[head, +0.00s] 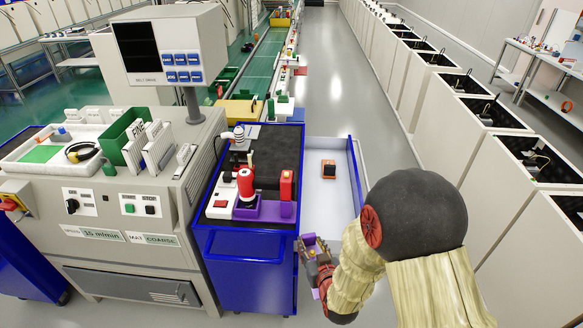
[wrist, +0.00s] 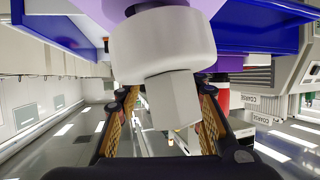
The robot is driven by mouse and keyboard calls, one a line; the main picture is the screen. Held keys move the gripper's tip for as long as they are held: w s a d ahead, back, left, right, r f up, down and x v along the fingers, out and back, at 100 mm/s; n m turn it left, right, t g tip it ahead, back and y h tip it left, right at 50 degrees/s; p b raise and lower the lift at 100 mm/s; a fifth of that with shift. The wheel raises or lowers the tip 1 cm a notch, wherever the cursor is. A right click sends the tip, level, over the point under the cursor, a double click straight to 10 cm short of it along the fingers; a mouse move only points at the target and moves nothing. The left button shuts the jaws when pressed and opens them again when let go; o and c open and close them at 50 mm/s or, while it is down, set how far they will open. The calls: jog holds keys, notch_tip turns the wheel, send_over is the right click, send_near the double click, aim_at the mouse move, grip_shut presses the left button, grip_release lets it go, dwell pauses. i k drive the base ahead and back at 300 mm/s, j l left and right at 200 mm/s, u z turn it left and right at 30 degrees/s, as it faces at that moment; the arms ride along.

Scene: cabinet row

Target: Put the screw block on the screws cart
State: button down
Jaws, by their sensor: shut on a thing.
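My gripper (head: 318,262) is low beside the right front corner of a blue cart in the head view. In the wrist view its tan-padded fingers (wrist: 165,120) are around the pale grey stem of a held piece, probably the screw block (wrist: 172,98). The piece has a wide white collar and a purple part beyond it; a little purple also shows at the gripper in the head view. The blue cart (head: 245,275) has a dark top. No label shows that tells which cart is the screws cart.
A purple holder (head: 262,210) with a red bottle (head: 246,185) and a red block (head: 287,184) stands on the blue cart. The grey machine (head: 120,250) is left; white cabinets (head: 450,110) line the right.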

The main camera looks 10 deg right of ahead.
aim_at(283, 140)
jog(key=i+l, duration=0.15)
jog(key=l, duration=0.2)
jog(key=i+l, duration=0.15)
jog(key=l, duration=0.2)
jog(key=i+l, duration=0.15)
jog(key=l, duration=0.25)
jog(key=i+l, duration=0.15)
jog(key=l, duration=0.2)
jog(key=i+l, duration=0.15)
jog(key=l, duration=0.2)
jog(key=i+l, duration=0.15)
jog(key=l, duration=0.2)
